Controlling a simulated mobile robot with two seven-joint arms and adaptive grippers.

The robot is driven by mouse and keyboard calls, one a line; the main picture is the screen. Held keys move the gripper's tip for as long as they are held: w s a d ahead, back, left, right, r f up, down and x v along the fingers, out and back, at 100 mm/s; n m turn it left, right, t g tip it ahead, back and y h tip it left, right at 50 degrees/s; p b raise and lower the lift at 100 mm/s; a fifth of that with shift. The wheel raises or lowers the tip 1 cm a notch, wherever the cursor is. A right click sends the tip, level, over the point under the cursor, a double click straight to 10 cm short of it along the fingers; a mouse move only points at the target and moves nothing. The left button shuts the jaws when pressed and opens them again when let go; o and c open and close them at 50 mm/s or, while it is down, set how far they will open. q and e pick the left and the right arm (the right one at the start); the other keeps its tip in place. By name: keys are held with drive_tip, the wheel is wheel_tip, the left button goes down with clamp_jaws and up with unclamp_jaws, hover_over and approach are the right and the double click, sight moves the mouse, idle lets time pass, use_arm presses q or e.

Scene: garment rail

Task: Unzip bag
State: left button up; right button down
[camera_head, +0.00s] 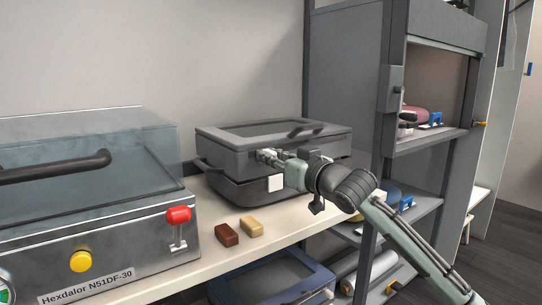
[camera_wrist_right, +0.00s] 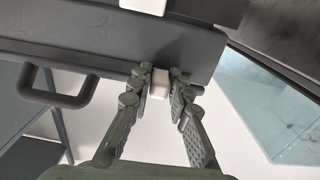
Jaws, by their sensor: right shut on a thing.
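The bag is a dark grey, box-shaped case (camera_head: 235,143) with a window in its lid and a handle on top. It sits on the white bench against the wall. The zip line itself is hard to make out. My left gripper is not in view.
A machine with a clear lid (camera_head: 90,150) and a red lever (camera_head: 178,215) stands left of the bag. A brown block (camera_head: 226,235) and a tan block (camera_head: 251,226) lie in front. A grey shelf unit (camera_head: 345,75) stands right; a blue-rimmed case (camera_head: 275,280) is below.

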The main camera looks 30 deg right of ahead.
drive_tip(key=shift+a, duration=0.2)
drive_tip(key=c, duration=1.4)
unclamp_jaws()
drive_tip(key=shift+a, duration=0.1)
drive_tip(key=shift+c, duration=0.2)
drive_tip(key=shift+s, duration=0.1)
drive_tip(key=shift+s, duration=0.25)
drive_tip(key=s+d, duration=0.1)
drive_tip(key=s, duration=1)
drive_tip(key=shift+s, duration=0.2)
